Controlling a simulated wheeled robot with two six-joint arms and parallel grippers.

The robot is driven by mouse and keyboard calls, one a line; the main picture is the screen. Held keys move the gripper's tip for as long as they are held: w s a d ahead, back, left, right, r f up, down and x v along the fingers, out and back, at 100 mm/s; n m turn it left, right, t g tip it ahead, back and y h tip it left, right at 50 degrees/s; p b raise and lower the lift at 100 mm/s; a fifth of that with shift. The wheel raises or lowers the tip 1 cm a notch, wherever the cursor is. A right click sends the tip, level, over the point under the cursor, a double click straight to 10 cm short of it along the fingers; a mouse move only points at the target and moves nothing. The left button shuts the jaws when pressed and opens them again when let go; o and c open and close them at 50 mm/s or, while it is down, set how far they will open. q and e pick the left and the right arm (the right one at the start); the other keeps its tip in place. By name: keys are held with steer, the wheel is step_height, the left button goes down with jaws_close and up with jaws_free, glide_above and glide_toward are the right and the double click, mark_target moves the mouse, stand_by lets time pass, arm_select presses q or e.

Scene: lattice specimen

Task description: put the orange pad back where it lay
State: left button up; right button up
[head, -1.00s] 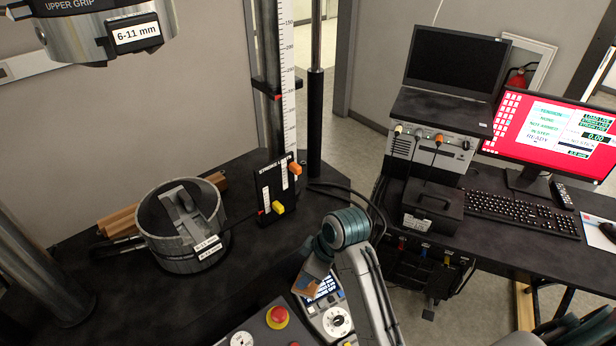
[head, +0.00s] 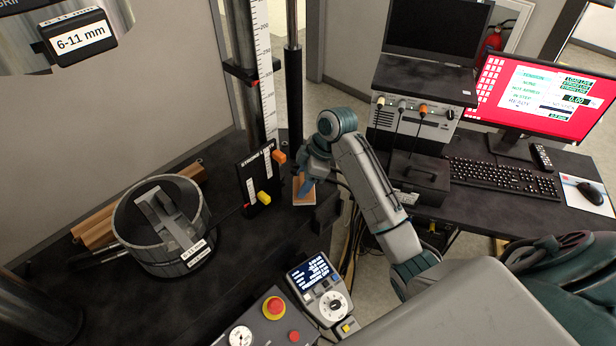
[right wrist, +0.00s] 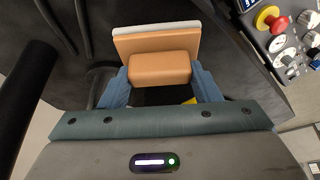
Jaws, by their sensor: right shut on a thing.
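The orange pad (head: 305,196) is at the back of the dark bench, right of the small upright black scale plate. In the right wrist view it shows as a flat orange plate with a pale edge (right wrist: 155,41) and a thick orange block (right wrist: 160,68) in front. My right gripper (head: 307,178) is shut on this block, with one blue finger on each side. The pad is over or on the bench near its right edge; I cannot tell whether it touches the surface. My left gripper is not in view.
The black scale plate (head: 256,185) with yellow and orange pointers stands close left of the pad. A grey ring-shaped fixture (head: 140,240) and wooden bars (head: 96,230) lie further left. A control panel with a red button (head: 274,307) is in front. A thin black column (head: 293,90) rises behind.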

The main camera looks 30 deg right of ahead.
steer(key=shift+w+d+r, duration=0.15)
steer(key=shift+w+d, duration=0.25)
steer(key=shift+d, duration=0.15)
steer(key=shift+w+d+p, duration=0.35)
steer(key=shift+d, duration=0.1)
steer(key=f+p, duration=0.2)
steer(key=f, duration=0.1)
steer(key=shift+w+d+f, duration=0.15)
steer(key=shift+w, duration=0.05)
steer(key=shift+f, duration=0.25)
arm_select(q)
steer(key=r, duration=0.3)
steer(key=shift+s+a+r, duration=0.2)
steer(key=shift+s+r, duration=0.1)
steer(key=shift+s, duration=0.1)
arm_select(e)
steer(key=shift+s, duration=0.1)
steer(key=shift+f, duration=0.1)
steer(key=shift+f, duration=0.15)
steer(key=o, duration=1.1)
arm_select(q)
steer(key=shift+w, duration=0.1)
